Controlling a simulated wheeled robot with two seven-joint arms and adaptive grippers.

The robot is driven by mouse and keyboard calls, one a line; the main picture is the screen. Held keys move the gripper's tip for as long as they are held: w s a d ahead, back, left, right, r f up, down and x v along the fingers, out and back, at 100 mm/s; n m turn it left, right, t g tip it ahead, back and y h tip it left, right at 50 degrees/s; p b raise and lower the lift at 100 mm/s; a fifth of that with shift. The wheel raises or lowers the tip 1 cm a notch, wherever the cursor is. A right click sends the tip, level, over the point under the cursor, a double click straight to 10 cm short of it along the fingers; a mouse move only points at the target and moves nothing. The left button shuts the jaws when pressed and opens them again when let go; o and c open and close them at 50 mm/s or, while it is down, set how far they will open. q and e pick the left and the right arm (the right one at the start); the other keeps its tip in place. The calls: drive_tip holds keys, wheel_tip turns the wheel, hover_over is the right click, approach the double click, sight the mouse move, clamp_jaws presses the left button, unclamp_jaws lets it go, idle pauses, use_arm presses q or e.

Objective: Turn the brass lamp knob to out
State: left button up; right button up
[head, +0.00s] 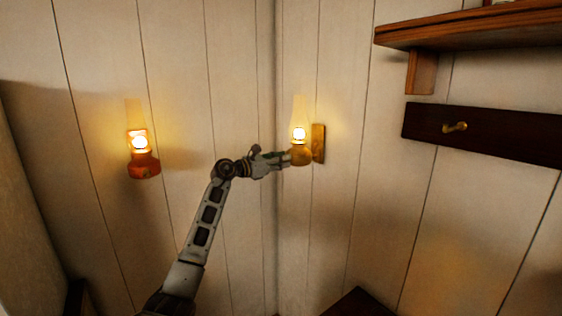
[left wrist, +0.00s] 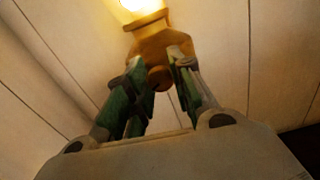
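The brass lamp (head: 301,157) is lit, with a glowing flame in a glass chimney, and is fixed to a wooden wall plate (head: 319,143) right of the wall corner. My left gripper (head: 284,159) reaches it from the left. In the left wrist view, the lamp's brass body (left wrist: 163,45) is at the top and its round knob (left wrist: 160,79) sits between the green-padded fingers of my left gripper (left wrist: 158,70). No position marks can be read. My right gripper is in neither view.
A second lit lamp (head: 143,164), reddish, hangs on the left wall, apart from my arm. A wooden shelf (head: 470,33) and a dark rail (head: 495,135) with a brass hook (head: 455,127) are on the right wall. The wall space below the brass lamp is clear.

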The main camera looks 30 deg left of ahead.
use_arm(q)
clamp_jaws()
